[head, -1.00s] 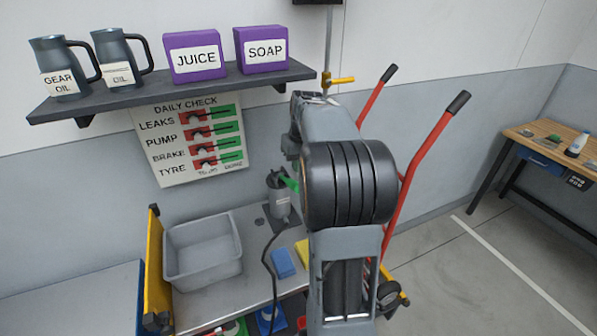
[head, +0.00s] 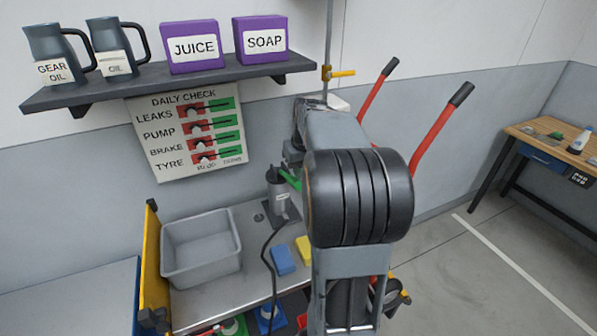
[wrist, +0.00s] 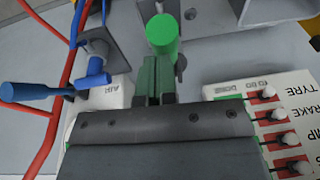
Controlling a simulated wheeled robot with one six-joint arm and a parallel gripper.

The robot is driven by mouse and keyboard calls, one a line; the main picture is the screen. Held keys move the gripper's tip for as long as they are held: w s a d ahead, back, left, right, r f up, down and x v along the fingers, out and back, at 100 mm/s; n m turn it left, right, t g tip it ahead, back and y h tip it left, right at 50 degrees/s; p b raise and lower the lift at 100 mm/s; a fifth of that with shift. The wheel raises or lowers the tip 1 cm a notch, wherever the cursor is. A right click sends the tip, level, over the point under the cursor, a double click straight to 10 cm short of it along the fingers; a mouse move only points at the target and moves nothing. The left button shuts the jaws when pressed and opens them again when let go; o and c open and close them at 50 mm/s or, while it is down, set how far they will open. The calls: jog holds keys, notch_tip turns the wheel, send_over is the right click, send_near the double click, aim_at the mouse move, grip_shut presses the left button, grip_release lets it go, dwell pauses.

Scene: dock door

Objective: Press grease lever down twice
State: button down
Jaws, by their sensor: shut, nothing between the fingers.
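The grease pump is a grey canister (head: 279,196) with a white label, standing on the grey bench against the wall. Its green lever (head: 290,180) sticks out to the right from its top and slopes down; the far end is hidden behind my arm. In the wrist view the lever's round green end (wrist: 162,34) lies just beyond my gripper (wrist: 154,64). My gripper's fingers are together and empty. They appear very close to the lever end, but I cannot tell whether they touch it. In the head view my arm mostly hides the gripper.
A grey bin (head: 202,248), a blue block (head: 283,260) and a yellow block (head: 304,250) rest on the bench (head: 218,292). A daily check board (head: 187,133) hangs below the shelf (head: 170,80). A red-handled hand truck (head: 437,130) stands right of my arm.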

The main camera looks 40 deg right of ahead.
jog(key=s+f+t+h+b, duration=0.1)
jog(key=s+f+t+b, duration=0.2)
jog(key=f+b, duration=0.5)
jog(key=shift+s+a+f+t+b, duration=0.15)
jog(key=shift+a+f+t+b, duration=0.35)
jog(key=shift+b, duration=3.4)
jog(key=shift+f, duration=0.15)
jog(key=w+d+p+v, duration=0.1)
jog(key=p+v, duration=0.2)
jog(key=v, duration=1.1)
jog(key=shift+r+p, duration=0.35)
jog(key=shift+r, duration=0.1)
jog(key=shift+s, duration=0.1)
